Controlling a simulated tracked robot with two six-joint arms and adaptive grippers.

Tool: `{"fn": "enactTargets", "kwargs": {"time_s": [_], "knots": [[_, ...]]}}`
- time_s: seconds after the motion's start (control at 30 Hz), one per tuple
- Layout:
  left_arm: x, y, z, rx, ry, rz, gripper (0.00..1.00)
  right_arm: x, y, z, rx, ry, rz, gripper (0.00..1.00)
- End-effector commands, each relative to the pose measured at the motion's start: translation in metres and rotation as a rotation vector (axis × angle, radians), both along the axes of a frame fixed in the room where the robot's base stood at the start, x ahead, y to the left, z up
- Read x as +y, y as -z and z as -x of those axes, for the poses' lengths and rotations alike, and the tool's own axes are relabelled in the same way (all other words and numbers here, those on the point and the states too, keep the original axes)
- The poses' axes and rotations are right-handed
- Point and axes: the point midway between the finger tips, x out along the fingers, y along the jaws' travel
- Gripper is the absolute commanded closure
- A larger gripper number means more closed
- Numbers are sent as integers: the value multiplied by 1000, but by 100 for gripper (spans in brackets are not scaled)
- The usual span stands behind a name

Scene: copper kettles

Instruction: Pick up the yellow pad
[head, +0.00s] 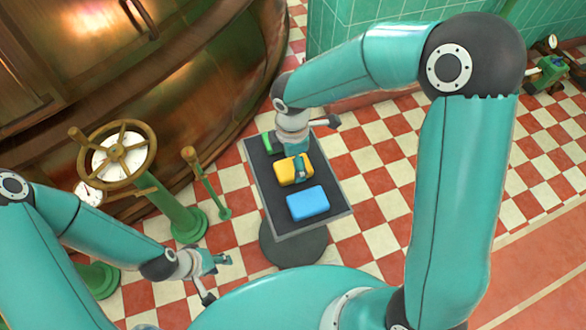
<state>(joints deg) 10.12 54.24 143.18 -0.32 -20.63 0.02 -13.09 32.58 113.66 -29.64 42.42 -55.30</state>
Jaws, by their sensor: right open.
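The yellow pad (284,174) lies on the dark tray-topped stand (335,206), between a green pad (268,143) behind it and a blue pad (308,204) in front. My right gripper (300,168) is open and right at the yellow pad, reaching down from behind. One teal finger shows over the pad's right part and hides some of it. I cannot tell whether the fingers touch it. My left gripper (219,262) hangs left of the stand, above the floor and away from the pads. Its finger opening is too small to judge.
A green valve post with a brass handwheel (121,152) and a thinner green lever post (208,184) stand left of the stand. A large copper kettle (180,75) fills the back left. Checkered floor (385,185) right of the stand is clear.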

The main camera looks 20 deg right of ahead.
Motion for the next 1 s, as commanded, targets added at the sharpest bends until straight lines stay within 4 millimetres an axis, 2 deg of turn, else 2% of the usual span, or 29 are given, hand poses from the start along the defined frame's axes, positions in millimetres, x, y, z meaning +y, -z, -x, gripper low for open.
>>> {"fn": "enactTargets", "kwargs": {"time_s": [0.03, 0.2, 0.47, 0.57, 0.83, 1.0], "knots": [[0, 5, 0, 0, 0, 0, 60, 1, 11, 2, 4, -2, 1, 6], [0, 9, 0, 0, 0, 0, 60, 2, 30, 2, 2, 0, 0, 6], [0, 9, 0, 0, 0, 0, 60, 2, 32, 2, 0, -1, 0, 6], [0, 9, 0, 0, 0, 0, 60, 2, 32, 2, 0, -1, 0, 20], [0, 9, 0, 0, 0, 0, 60, 2, 32, 2, 0, -1, 0, 65], [0, 9, 0, 0, 0, 0, 60, 2, 32, 2, 0, -1, 0, 66]]}}
